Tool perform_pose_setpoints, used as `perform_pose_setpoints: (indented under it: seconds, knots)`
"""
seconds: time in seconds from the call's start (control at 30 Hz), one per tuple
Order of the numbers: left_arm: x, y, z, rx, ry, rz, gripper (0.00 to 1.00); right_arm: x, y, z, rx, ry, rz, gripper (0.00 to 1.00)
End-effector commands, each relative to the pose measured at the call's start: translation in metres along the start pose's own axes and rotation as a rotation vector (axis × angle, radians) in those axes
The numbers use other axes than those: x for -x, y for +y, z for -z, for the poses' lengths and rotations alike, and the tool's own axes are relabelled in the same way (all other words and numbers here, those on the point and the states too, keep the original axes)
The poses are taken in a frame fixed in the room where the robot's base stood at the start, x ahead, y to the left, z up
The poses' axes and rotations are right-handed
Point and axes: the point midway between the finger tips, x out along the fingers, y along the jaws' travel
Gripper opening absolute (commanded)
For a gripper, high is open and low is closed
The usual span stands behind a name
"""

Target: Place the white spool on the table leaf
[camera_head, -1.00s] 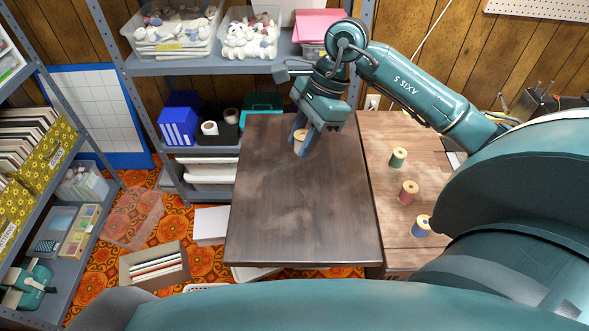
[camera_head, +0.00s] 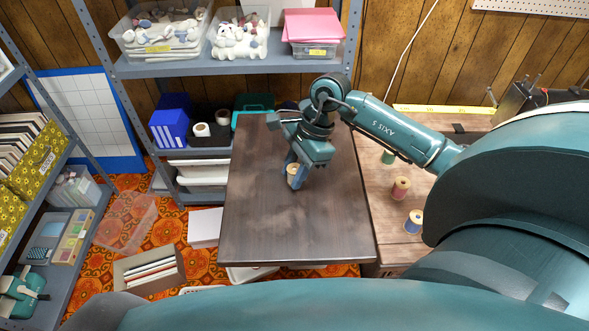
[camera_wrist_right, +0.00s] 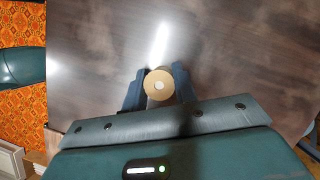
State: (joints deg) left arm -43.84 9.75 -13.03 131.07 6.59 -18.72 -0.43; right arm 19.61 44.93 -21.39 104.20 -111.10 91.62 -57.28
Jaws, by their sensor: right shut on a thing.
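My right gripper (camera_head: 295,174) is shut on a spool (camera_head: 292,168) over the dark wooden table leaf (camera_head: 290,225). The spool's pale tan round end with a light centre faces up. Its thread is mostly hidden between the fingers, so its colour is hard to tell. In the right wrist view the spool (camera_wrist_right: 159,85) sits upright between the two dark fingers (camera_wrist_right: 159,90), above or on the leaf (camera_wrist_right: 90,65). I cannot tell whether its base touches the wood. My left gripper is not in view.
Shelves (camera_head: 230,66) with bins stand behind. An open box (camera_head: 150,270) is on the floor at left. The front of the leaf is bare.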

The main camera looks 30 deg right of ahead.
Motion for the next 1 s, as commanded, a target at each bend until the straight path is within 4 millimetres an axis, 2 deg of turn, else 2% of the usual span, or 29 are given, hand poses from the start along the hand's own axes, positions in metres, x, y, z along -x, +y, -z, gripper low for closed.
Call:
perform_pose_setpoints:
  seconds: [0.17, 0.2, 0.47, 0.77, 0.87, 1.0]
  knots:
    - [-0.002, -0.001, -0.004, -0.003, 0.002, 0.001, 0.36, -0.003, 0.0, 0.002, 0.0, 0.0, 0.0, 0.07]
    - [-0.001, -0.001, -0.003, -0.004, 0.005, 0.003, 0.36, -0.003, 0.0, 0.001, 0.001, 0.0, 0.0, 0.29]
    - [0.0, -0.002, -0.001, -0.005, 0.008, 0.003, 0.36, -0.002, 0.0, 0.001, 0.0, 0.0, -0.001, 0.5]
    - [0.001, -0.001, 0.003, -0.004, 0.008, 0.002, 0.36, 0.001, 0.0, -0.001, 0.0, 0.0, -0.001, 0.5]
    - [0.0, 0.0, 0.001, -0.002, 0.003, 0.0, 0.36, 0.011, -0.001, 0.0, 0.001, 0.003, 0.002, 0.5]
    - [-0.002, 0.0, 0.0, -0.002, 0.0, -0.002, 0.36, 0.039, -0.001, 0.001, 0.001, 0.004, 0.005, 0.5]
